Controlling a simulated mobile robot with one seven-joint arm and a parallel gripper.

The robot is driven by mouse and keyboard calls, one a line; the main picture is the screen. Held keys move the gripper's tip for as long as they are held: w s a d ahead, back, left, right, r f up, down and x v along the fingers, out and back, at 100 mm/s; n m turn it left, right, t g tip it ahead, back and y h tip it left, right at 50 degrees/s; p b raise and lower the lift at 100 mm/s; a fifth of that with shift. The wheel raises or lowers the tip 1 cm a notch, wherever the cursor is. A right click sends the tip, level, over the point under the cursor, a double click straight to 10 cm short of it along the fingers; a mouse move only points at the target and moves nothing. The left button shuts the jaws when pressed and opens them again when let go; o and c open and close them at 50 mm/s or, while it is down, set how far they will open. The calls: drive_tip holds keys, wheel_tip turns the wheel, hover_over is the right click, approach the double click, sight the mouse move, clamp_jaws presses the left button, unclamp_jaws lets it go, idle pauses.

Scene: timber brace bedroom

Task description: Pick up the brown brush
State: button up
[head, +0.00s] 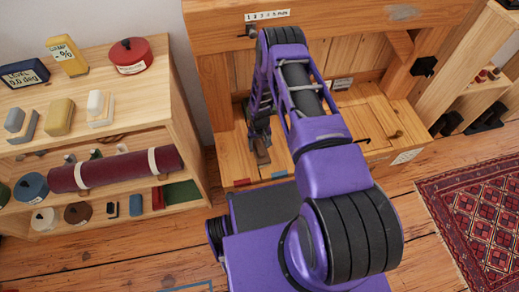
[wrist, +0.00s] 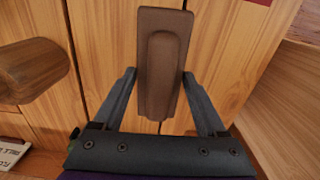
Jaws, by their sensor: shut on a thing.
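The brown brush (wrist: 163,62) stands out between the two dark fingers of my gripper (wrist: 160,76) in the wrist view. Its long brown body, with a raised rounded middle, points away from my palm. The fingers are shut on its sides. In the head view my gripper (head: 259,138) hangs over the front of the wooden bench, and the brush (head: 263,157) shows as a small brown piece below the fingers. I cannot tell in either view whether the brush touches the wood.
The wooden bench (head: 365,122) has a back wall and posts around my arm. Red (head: 242,182) and blue (head: 280,174) pieces lie at its front edge. A shelf (head: 140,93) with several containers stands left. A patterned rug (head: 475,205) lies right. A round wooden knob (wrist: 30,70) is left in the wrist view.

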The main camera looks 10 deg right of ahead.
sight(259, 144)
wheel_tip(259, 144, up, 10)
drive_tip(key=shift+p, duration=0.9)
